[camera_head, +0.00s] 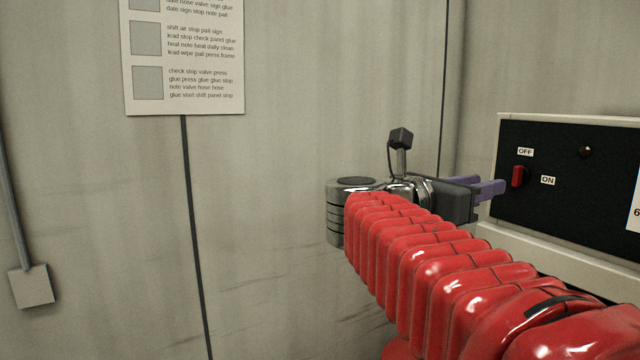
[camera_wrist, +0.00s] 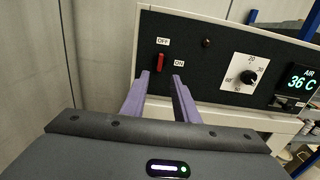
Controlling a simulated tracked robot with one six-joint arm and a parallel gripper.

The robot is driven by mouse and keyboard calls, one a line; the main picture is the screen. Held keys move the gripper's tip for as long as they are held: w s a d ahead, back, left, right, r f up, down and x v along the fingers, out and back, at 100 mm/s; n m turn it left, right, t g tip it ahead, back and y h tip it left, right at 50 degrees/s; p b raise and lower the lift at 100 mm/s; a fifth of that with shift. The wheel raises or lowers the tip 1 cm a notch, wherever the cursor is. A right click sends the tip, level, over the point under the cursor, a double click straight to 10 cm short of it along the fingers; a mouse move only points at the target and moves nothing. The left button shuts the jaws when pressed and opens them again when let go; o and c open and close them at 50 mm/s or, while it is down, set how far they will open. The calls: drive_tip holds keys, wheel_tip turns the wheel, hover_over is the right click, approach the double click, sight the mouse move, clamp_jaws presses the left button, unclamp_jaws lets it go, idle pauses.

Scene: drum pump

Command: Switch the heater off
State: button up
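The heater's red switch (camera_head: 518,176) sits on the left of a black control panel (camera_head: 570,205). Its handle looks upright, below the OFF label (camera_head: 525,152) and left of the ON label (camera_head: 547,180). In the wrist view the switch (camera_wrist: 160,62) shows just beyond and between the purple fingertips. My gripper (camera_head: 497,187) points at the panel from the left. In the wrist view my gripper (camera_wrist: 161,77) is open, with nothing between its fingers. I cannot tell whether a fingertip touches the switch.
A small round lamp (camera_wrist: 207,43) on the panel looks dark. A dial (camera_wrist: 249,77) and an AIR display reading 36 C (camera_wrist: 302,81) lie to the right. A grey wall (camera_head: 290,110) with a paper notice (camera_head: 183,105) stands left of my arm.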

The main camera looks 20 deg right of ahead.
drive_tip(key=shift+s+a, duration=0.2)
drive_tip(key=shift+a, duration=1.9)
drive_tip(key=w+a+f+m+t+y, duration=0.1)
drive_tip(key=a+f+m+y, duration=0.35)
drive_tip(key=f, duration=0.65)
drive_tip(key=a+f+m+t+y, duration=0.1)
drive_tip(key=a+f+m+y, duration=0.25)
drive_tip(key=f+m, duration=0.45)
drive_tip(key=s+a+f+m+t+y, duration=0.1)
drive_tip(key=s+a+f+m+y, duration=0.2)
drive_tip(key=a+f+y, duration=0.2)
drive_tip(key=s+a+f+m+t+y, duration=0.1)
drive_tip(key=s+a+f+m+y, duration=0.2)
drive_tip(key=a+f, duration=0.8)
drive_tip(key=a+y, duration=0.2)
drive_tip(key=a, duration=0.2)
drive_tip(key=shift+s+m, duration=0.25)
drive_tip(key=shift+m, duration=0.1)
